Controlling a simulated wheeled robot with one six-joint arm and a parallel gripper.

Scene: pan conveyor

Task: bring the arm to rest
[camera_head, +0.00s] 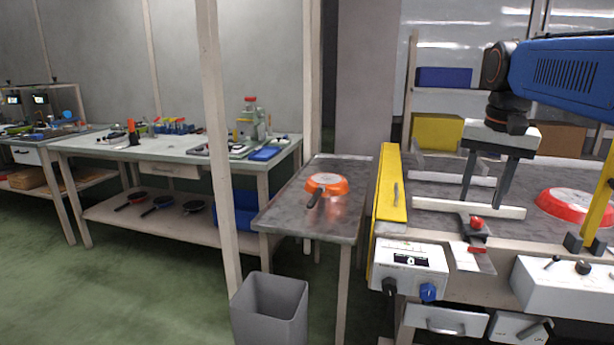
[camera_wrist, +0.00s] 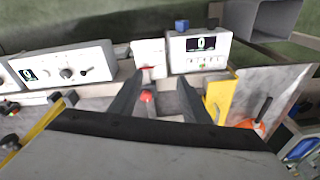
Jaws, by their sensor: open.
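My gripper (camera_head: 483,203) hangs with its fingers pointing down over the conveyor (camera_head: 440,192) at the right of the head view. Its two dark fingers are apart with nothing held between them. In the wrist view my gripper (camera_wrist: 158,82) shows both fingers spread, with a red knob (camera_wrist: 147,96) seen between them. The same red knob (camera_head: 476,222) stands at the conveyor's front edge in the head view, close to the fingertips. I cannot tell whether they touch anything. The blue arm reaches in from the upper right.
A red pan (camera_head: 575,205) lies upside down on the conveyor, right of my gripper. An orange pan (camera_head: 327,183) lies on the metal side table (camera_head: 280,212). A yellow guard (camera_head: 391,190) and control box (camera_head: 409,257) border the conveyor. A grey bin (camera_head: 270,308) stands on the floor.

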